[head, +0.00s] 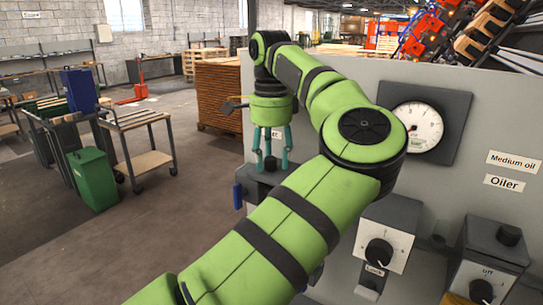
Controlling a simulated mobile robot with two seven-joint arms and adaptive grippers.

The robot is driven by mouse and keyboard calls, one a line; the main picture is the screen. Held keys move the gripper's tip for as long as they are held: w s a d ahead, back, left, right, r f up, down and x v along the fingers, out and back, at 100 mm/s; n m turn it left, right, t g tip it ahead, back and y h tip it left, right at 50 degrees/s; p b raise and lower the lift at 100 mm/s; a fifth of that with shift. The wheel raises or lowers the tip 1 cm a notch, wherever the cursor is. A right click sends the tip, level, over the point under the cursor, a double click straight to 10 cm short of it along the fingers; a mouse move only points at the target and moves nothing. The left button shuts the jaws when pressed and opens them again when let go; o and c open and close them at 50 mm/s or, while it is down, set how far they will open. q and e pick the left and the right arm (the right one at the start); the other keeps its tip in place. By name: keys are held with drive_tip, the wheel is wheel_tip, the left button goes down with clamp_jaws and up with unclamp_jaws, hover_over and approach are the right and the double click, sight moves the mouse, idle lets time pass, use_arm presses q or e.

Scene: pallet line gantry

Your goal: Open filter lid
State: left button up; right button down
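My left gripper (269,150) points down at the left part of the grey panel, with its teal fingers spread apart. A dark housing with a rounded top (271,168) is just below and between the fingertips; I cannot tell whether they touch it. A blue part (238,196) sits at the left side of this housing. My green arm hides much of the housing's lower right. No readable label names the filter or its lid, so I cannot be sure this top is the lid. My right gripper is out of view.
The grey panel (470,118) carries a gauge (415,127), a unit with a knob marked Lock (379,252), and an oiler unit (493,243) at right. Left of the panel are a green bin (93,180), a cart (148,160) and open floor.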

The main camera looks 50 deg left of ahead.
sight(272, 157)
use_arm(q)
wheel_tip(272, 157, up, 12)
idle(0.7)
idle(0.6)
